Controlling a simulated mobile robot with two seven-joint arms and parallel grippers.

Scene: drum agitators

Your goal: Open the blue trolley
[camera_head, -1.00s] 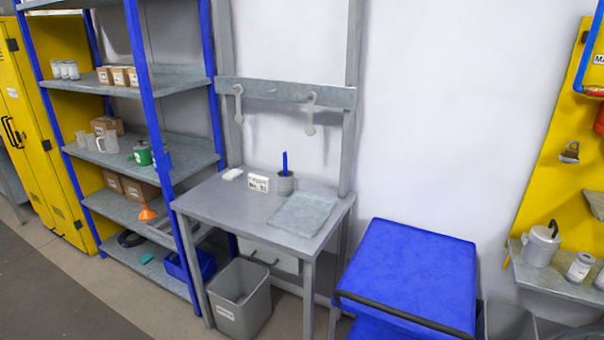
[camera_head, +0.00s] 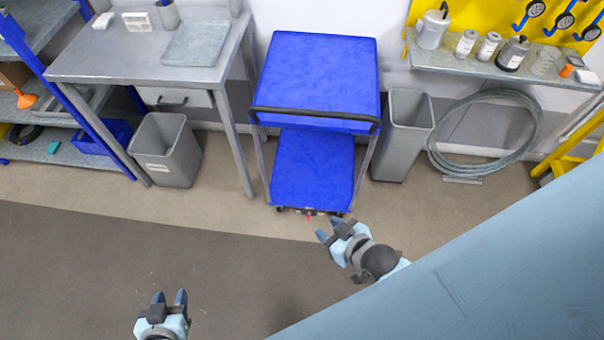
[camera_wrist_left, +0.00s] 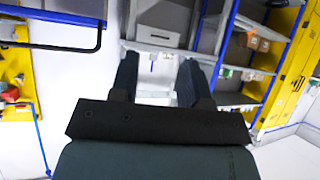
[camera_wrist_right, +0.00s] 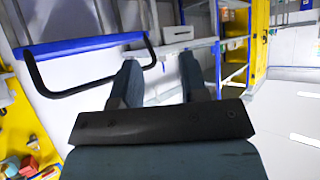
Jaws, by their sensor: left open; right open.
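The blue trolley (camera_head: 315,75) stands near the wall in the middle of the head view. It has a blue top, a lower blue shelf (camera_head: 313,170) and a black handle bar (camera_head: 315,115) along its front. My right gripper (camera_head: 325,228) is open and empty, in front of the trolley's lower right side in the picture, apart from it. My left gripper (camera_head: 170,297) is open and empty, further left over the dark floor. The black handle bar also shows in the right wrist view (camera_wrist_right: 90,85) and the left wrist view (camera_wrist_left: 50,47), away from the fingers.
A grey table (camera_head: 140,60) with a drawer and a grey bin (camera_head: 167,150) are left of the trolley. Another grey bin (camera_head: 403,135) stands close on its right, beside a coiled hose (camera_head: 485,135). The floor in front (camera_head: 90,250) is clear.

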